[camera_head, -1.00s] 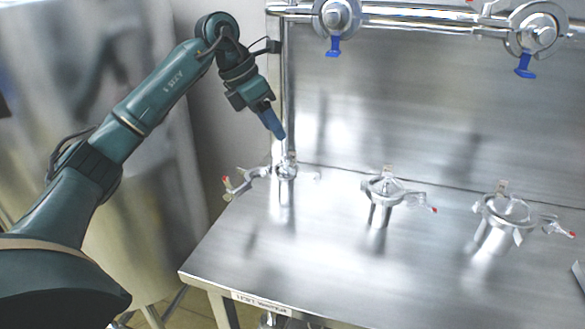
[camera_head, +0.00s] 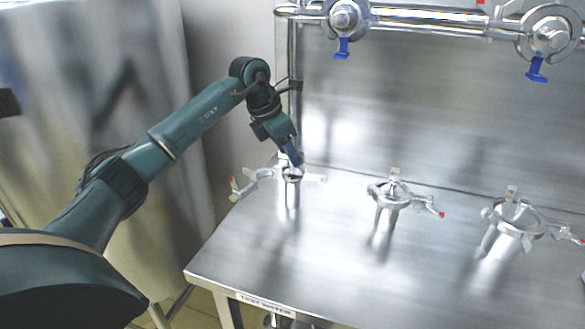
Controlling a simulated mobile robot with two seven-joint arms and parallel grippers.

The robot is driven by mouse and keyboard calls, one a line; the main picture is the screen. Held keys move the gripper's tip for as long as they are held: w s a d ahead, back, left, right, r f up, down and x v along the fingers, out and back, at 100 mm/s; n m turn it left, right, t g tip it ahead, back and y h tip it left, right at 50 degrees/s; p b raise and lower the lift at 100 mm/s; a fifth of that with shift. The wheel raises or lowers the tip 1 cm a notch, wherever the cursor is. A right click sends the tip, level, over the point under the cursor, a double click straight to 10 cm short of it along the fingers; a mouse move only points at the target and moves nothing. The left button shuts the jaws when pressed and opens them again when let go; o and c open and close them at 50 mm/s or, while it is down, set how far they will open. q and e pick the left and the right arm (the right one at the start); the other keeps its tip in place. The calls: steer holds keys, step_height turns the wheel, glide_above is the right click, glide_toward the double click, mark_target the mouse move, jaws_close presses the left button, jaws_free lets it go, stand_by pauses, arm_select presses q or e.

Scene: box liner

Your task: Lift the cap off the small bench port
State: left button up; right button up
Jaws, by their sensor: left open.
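The small bench port (camera_head: 291,200) is the leftmost and narrowest of the three upright metal ports on the steel bench. Its cap (camera_head: 291,178) shows as a small shiny disc on top, partly hidden by my gripper. An opened clamp (camera_head: 256,177) with a red-tipped handle spreads out to the left of the port. My left gripper (camera_head: 297,162) points down with its blue fingers just above the cap. It is open; whether the fingers touch the cap I cannot tell. My right gripper is not in view.
A middle port (camera_head: 388,203) and a larger right port (camera_head: 514,219) stand on the steel bench (camera_head: 340,275), each with a clamp. Metal pipes (camera_head: 440,18) with blue-handled clamps run along the top. The bench front is clear.

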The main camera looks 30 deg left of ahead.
arm_select(q)
steer(key=shift+x, duration=1.15)
steer(key=shift+c, duration=0.5)
jaws_close()
